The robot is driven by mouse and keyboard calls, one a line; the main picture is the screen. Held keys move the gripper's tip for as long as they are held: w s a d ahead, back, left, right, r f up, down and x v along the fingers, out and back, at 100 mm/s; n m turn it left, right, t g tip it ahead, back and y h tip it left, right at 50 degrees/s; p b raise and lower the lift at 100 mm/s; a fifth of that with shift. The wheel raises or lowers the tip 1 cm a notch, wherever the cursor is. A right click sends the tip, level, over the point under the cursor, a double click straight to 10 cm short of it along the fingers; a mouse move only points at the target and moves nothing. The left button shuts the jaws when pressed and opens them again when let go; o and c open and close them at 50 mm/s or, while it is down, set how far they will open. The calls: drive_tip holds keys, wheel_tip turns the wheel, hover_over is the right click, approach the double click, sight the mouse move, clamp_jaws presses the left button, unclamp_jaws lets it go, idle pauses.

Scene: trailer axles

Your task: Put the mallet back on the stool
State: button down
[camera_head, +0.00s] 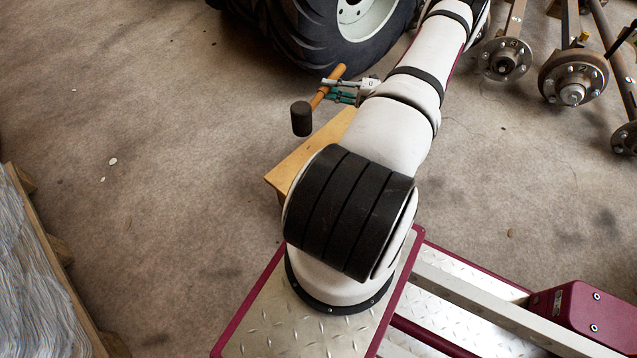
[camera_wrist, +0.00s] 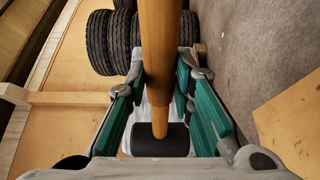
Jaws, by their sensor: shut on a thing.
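The mallet has a black head (camera_head: 301,118) and an orange-brown wooden handle (camera_head: 325,92). It hangs in the air in the head view, tilted, with its head at the lower left. My gripper (camera_head: 340,92) is shut on the handle. In the wrist view the handle (camera_wrist: 158,50) runs down between my green-sided fingers. The stool (camera_head: 300,160) has a pale wooden top, below and to the right of the mallet head in the head view. My arm hides much of the stool's right part.
A large tractor tyre (camera_head: 310,40) stands just behind the mallet. Axles with hubs (camera_head: 573,84) stand at the upper right. A pallet with grey material (camera_head: 25,270) is at the left edge. The floor left of the stool is clear.

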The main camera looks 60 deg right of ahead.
drive_tip(key=s+d+f+m+h, duration=0.1)
drive_tip(key=s+d+f, duration=0.1)
drive_tip(key=s+f, duration=0.3)
drive_tip(key=s+d+f+m+h+b, duration=0.1)
drive_tip(key=s+f, duration=0.3)
drive_tip(key=s, duration=0.6)
drive_tip(key=s+d+f+m+h+b, duration=0.1)
drive_tip(key=s+d+f+h, duration=0.1)
drive_tip(key=s+f, duration=0.3)
drive_tip(key=shift+s+d+f+t+h, duration=0.15)
drive_tip(key=shift+s+f, duration=0.05)
drive_tip(key=shift+s, duration=0.6)
drive_tip(key=shift+s+d+f+t+h, duration=0.15)
drive_tip(key=shift+s, duration=0.6)
drive_tip(key=shift+w+a+f, duration=0.1)
drive_tip(key=shift+w+a, duration=0.05)
drive_tip(key=shift+a, duration=0.05)
drive_tip(key=w+a, duration=0.2)
drive_tip(key=w, duration=0.2)
drive_tip(key=w+a+f, duration=0.1)
drive_tip(key=w+a, duration=0.2)
drive_tip(key=w, duration=0.1)
drive_tip(key=w+a, duration=0.2)
drive_tip(key=w, duration=0.3)
drive_tip(key=shift+w+a+f, duration=0.1)
drive_tip(key=shift+a+f, duration=0.05)
drive_tip(key=shift+f, duration=0.1)
drive_tip(key=shift+f+b, duration=0.95)
drive_tip(key=shift+f, duration=0.9)
